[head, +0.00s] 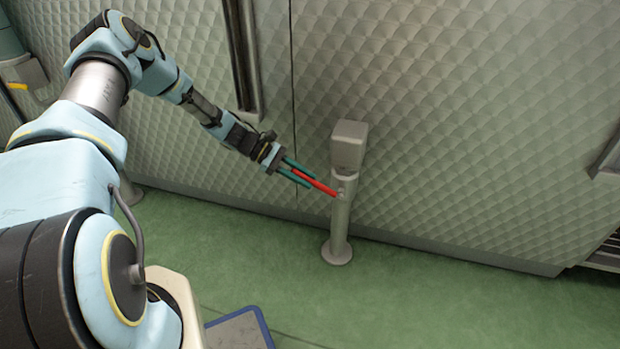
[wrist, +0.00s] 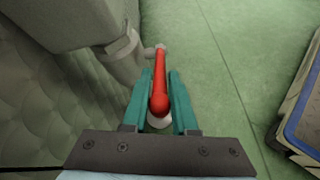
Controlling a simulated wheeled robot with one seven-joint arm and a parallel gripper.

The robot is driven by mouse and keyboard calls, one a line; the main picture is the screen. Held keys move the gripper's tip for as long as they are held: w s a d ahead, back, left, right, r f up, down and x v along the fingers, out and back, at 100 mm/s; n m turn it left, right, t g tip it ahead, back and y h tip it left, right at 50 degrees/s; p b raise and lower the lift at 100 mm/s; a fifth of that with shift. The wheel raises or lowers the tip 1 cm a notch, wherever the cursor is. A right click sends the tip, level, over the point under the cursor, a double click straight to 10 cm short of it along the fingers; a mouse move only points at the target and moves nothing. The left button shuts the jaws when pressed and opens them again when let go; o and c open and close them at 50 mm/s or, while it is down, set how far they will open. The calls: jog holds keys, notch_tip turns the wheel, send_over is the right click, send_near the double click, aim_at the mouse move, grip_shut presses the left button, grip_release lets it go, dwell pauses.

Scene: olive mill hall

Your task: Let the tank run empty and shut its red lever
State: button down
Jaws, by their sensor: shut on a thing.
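The red lever (head: 318,184) sticks out to the left from a grey post (head: 340,218) in front of the quilted metal wall. In the head view it slopes down a little towards the post. My gripper (head: 300,176) has its two green fingers on either side of the lever and is shut on it. In the wrist view the lever (wrist: 160,82) lies between the fingers (wrist: 160,100), with its rounded end towards me and its far end at a small grey pivot on the post (wrist: 122,55). No liquid and no tank level show in either view.
A quilted metal wall (head: 480,130) stands close behind the post, with a vertical handle bar (head: 243,60) on it. A blue-edged flat item (head: 240,330) lies on the green floor at the bottom. The floor (head: 440,300) right of the post is clear.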

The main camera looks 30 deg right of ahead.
jog(key=shift+w+a+f+g+h+b, duration=0.15)
jog(key=shift+f+g+h+b, duration=0.4)
jog(key=shift+f+b, duration=0.35)
jog(key=shift+w+a+f+g+h+b, duration=0.1)
jog(key=shift+f+g+h+b, duration=0.35)
jog(key=shift+f+h+b, duration=0.45)
jog(key=shift+w+a+f+g+h+b, duration=0.15)
jog(key=shift+f+g+h+b, duration=0.35)
jog(key=shift+b, duration=0.6)
jog(key=shift+s+f+y, duration=0.1)
jog(key=shift+f+y, duration=0.1)
jog(key=shift+y, duration=0.05)
jog(key=c, duration=0.8)
grip_release()
jog(key=p+v, duration=0.1)
jog(key=v, duration=0.9)
jog(key=shift+w+a+f, duration=0.1)
jog(key=shift+w+a, duration=0.15)
jog(key=shift+w, duration=0.05)
